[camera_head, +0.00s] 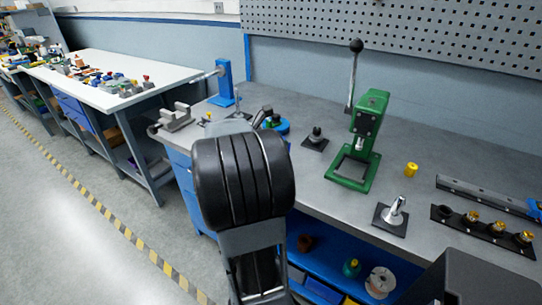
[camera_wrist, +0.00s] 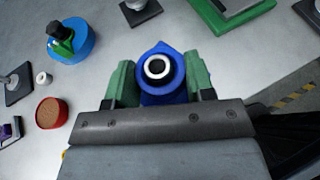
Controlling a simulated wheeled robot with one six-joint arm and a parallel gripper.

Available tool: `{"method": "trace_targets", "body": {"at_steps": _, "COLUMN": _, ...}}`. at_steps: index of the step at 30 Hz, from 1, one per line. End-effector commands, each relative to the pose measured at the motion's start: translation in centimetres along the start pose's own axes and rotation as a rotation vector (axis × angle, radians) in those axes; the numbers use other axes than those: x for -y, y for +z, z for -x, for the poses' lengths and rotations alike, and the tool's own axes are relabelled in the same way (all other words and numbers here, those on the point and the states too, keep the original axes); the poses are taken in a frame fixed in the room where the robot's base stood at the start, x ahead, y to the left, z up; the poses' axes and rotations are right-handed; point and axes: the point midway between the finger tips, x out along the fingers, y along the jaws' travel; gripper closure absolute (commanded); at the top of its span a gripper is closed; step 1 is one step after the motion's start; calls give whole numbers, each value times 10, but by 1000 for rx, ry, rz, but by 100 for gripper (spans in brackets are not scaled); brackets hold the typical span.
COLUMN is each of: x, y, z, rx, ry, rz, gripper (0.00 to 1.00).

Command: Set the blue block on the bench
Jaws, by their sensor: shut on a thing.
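The blue block (camera_wrist: 170,92) sits between the green fingers of my gripper (camera_wrist: 158,76) in the wrist view. It has a rounded body with a small pointed tip and a white ring around a dark hole on top. My gripper is shut on it from both sides. The grey bench (camera_wrist: 98,78) lies below and around it; I cannot tell whether the block touches the bench. In the head view the bench (camera_head: 325,190) runs along the wall, and my arm hides the gripper and the block.
A blue round base with a green part (camera_wrist: 70,44), a red-brown round piece (camera_wrist: 51,113) and a small white ring (camera_wrist: 43,78) lie left of my gripper. A green press (camera_head: 372,130), a yellow piece (camera_head: 411,169) and a black-based post (camera_head: 391,217) stand to the right.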

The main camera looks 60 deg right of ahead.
Motion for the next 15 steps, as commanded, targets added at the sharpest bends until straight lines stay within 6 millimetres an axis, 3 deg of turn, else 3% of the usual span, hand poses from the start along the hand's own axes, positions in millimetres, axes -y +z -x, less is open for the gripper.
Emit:
{"method": "trace_targets", "body": {"at_steps": 1, "x": -12, "y": -3, "z": -7, "rx": 1, "ry": -1, "rz": 3, "gripper": 89}}
{"method": "trace_targets", "body": {"at_steps": 6, "x": -33, "y": -27, "z": -26, "rx": 1, "ry": 0, "rz": 3, "gripper": 89}}
{"method": "trace_targets", "body": {"at_steps": 15, "x": -49, "y": -44, "z": -39, "rx": 2, "ry": 1, "rz": -2, "gripper": 89}}
